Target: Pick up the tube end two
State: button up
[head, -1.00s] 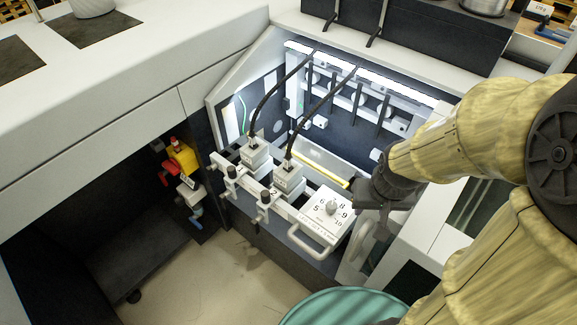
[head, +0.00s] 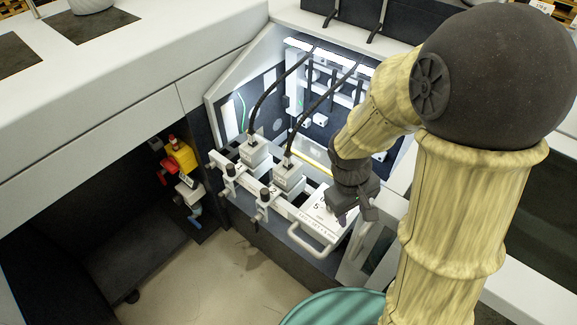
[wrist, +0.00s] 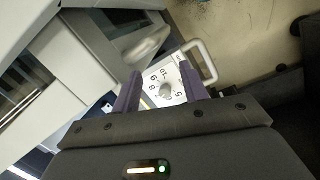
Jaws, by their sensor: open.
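Two black tubes arch down into two white blocks on the machine's rail. The end of the right-hand tube (head: 289,154) enters the right-hand white block (head: 288,177), probably tube end two. The left-hand tube end (head: 251,135) stands in the left-hand block (head: 254,152). My gripper (head: 352,214) is open and empty, to the right of both blocks and over the white dial box. In the wrist view the dial box (wrist: 172,74) lies between and beyond my open fingers. No tube end is recognisable there.
A white handle (head: 310,240) juts from the front of the dial box. Black knobs (head: 264,195) stand in front of the blocks. The lit machine recess has a back wall of fittings. A teal round surface (head: 330,307) is at the bottom. Open floor (head: 225,275) lies in front.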

jog(key=w+a+f+n+h+b, duration=0.2)
jog(key=w+a+f+n+h, duration=0.15)
jog(key=n, duration=0.25)
jog(key=n+t+h+b, duration=0.3)
jog(key=n+t+h, duration=0.2)
jog(key=n+t, duration=1.05)
send_near(285, 160)
jog(key=shift+n+g, duration=0.35)
jog(key=shift+n, duration=0.1)
jog(key=v, duration=0.4)
jog(key=shift+s+a+r, duration=0.2)
jog(key=shift+a+r, duration=0.1)
jog(key=shift+r, duration=0.1)
jog(key=p+x, duration=0.2)
jog(key=x, duration=1)
jog(key=shift+w+f, duration=0.1)
jog(key=shift+d, duration=0.1)
